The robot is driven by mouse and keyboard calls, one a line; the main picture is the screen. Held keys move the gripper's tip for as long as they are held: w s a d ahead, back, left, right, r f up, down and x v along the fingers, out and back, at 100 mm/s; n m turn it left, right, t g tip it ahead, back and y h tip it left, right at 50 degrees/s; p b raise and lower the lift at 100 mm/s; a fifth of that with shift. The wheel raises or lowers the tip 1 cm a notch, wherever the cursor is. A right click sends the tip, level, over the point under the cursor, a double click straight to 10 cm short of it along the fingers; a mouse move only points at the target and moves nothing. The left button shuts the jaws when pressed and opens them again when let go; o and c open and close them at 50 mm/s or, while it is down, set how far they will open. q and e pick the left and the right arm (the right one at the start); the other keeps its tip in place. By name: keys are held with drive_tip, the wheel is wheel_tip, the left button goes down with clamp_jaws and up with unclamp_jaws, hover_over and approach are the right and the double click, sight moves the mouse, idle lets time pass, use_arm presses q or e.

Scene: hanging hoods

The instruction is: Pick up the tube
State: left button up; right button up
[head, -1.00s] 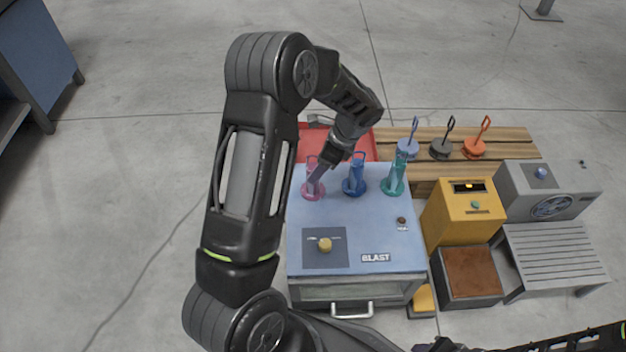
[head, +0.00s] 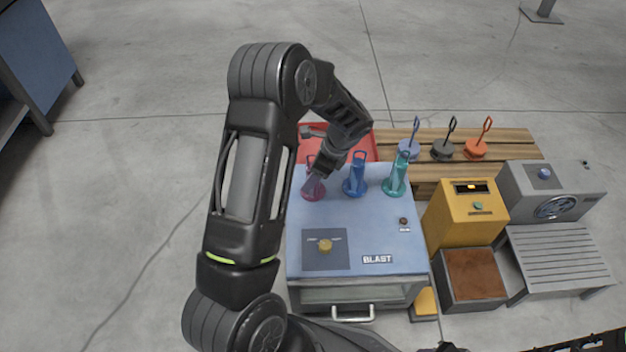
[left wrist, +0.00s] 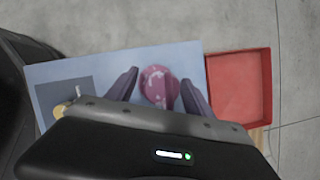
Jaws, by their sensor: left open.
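On the blue cabinet marked BLAST (head: 370,220) stand three upright looped pieces on round bases: a pink one (head: 313,191), a blue one (head: 354,188) and a teal one (head: 396,186). I cannot tell for sure which piece the task calls the tube. My left gripper (head: 318,174) points down at the pink piece and hides part of it. In the left wrist view my open fingers (left wrist: 160,84) lie on either side of the pink piece (left wrist: 157,80), with gaps showing. My right gripper is not in view; only part of the right arm shows at the bottom right.
A red tray (head: 359,140) lies behind the cabinet. A wooden bench (head: 520,145) holds a light blue, a dark grey and an orange looped piece. A yellow box (head: 450,222), a grey fan unit (head: 578,185), a brown-topped box (head: 474,273) and a slatted stand (head: 560,255) fill the right.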

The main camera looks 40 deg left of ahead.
use_arm(q)
drive_tip(key=shift+c, duration=0.5)
clamp_jaws()
